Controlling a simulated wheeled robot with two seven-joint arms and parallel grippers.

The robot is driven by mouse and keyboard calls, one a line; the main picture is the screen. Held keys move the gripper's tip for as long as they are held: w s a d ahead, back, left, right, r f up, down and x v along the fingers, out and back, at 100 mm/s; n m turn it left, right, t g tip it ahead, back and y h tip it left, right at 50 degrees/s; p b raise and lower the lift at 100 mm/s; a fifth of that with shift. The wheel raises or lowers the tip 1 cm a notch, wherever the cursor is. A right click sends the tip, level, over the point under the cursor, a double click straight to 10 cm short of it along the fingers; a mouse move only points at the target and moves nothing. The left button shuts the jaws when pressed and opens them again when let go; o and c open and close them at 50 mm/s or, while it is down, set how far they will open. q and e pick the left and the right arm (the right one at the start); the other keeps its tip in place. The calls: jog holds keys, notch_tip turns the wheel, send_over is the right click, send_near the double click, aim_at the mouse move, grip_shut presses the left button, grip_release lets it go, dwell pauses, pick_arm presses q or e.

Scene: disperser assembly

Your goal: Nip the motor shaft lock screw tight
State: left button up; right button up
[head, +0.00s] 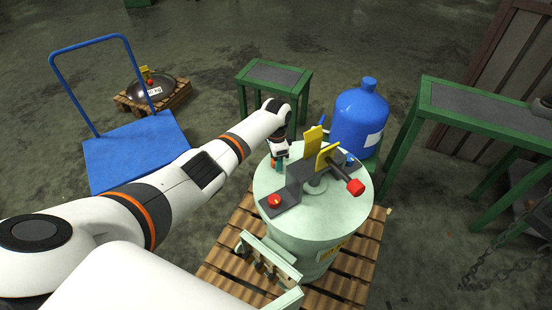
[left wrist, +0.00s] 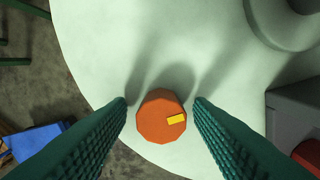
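A pale green drum (head: 335,215) stands on a wooden pallet, with a grey bracket (head: 295,188) on its lid. In the left wrist view an orange many-sided screw head (left wrist: 161,117) with a yellow mark sits near the lid's rim. I take it for the lock screw; the gripper hides it in the head view. My left gripper (head: 279,164) points down at the lid. Its green fingers (left wrist: 161,104) are open on either side of the screw head, with a gap on each side. My right gripper is out of view.
The bracket carries a red knob (head: 274,201), and yellow plates (head: 327,155) and a red-tipped handle (head: 355,187) rise close by. A blue bottle (head: 359,122) stands behind the drum. A green table (head: 273,76) and a blue cart (head: 135,150) stand further off.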

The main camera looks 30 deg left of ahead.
pick_arm(q)
jog(key=shift+r, duration=0.1)
notch_tip(320, 180, up, 12)
jog(key=shift+p, duration=0.3)
dwell(0.4)
jog(key=shift+s+f, duration=0.1)
jog(key=shift+f, duration=0.1)
